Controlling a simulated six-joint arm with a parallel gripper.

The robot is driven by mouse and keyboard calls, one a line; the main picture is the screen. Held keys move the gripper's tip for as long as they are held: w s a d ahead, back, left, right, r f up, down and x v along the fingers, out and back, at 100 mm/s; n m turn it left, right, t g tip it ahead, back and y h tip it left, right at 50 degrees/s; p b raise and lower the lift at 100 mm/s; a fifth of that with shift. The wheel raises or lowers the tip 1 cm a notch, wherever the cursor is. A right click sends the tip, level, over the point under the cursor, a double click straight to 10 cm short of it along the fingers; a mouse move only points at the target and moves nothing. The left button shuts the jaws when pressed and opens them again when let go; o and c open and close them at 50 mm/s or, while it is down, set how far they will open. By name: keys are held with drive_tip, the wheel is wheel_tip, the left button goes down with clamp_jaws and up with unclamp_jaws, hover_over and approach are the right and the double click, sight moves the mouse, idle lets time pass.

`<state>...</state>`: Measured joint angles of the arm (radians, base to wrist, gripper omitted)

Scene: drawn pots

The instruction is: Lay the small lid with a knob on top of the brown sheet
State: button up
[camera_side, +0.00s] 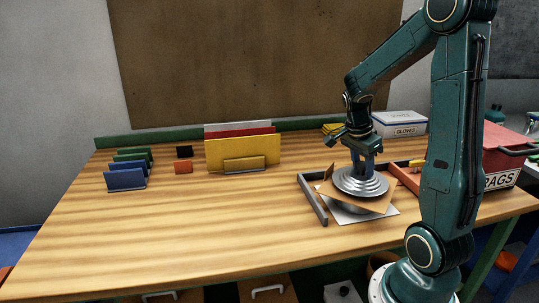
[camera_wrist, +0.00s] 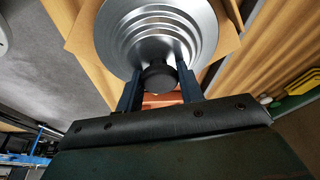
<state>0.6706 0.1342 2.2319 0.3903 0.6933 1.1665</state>
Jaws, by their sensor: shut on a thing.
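The small lid is a silver disc with stepped rings (camera_side: 360,184); it also shows in the wrist view (camera_wrist: 128,42). Its black knob (camera_wrist: 158,77) sits between the fingers of my gripper (camera_wrist: 160,88), which is shut on it. In the side view my gripper (camera_side: 367,163) points down at the lid from above. The brown sheet (camera_side: 382,208) lies under the lid, its corners sticking out around it, also in the wrist view (camera_wrist: 228,32). The lid looks about level. I cannot tell whether it touches the sheet. The knob is hidden in the side view.
A pale plate (camera_side: 347,218) shows beneath the brown sheet. A dark grey rail (camera_side: 313,203) stands to its left. A red rags box (camera_side: 497,160) and a gloves box (camera_side: 400,123) are to the right and behind.

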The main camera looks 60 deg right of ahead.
sight(351, 177)
drive_tip(key=shift+f, duration=0.1)
drive_tip(key=o, duration=1)
drive_tip(key=shift+o, duration=0.2)
drive_tip(key=v, duration=1.2)
drive_tip(key=s+a+n+t+y, duration=0.1)
drive_tip(key=s+a+n+t, duration=0.1)
drive_tip(key=a+n, duration=0.9)
drive_tip(key=s+a+n+t+y, duration=0.2)
drive_tip(key=a+n+t, duration=0.3)
drive_tip(key=a+n, duration=0.7)
drive_tip(key=shift+a+n, duration=0.25)
drive_tip(key=shift+n, duration=0.25)
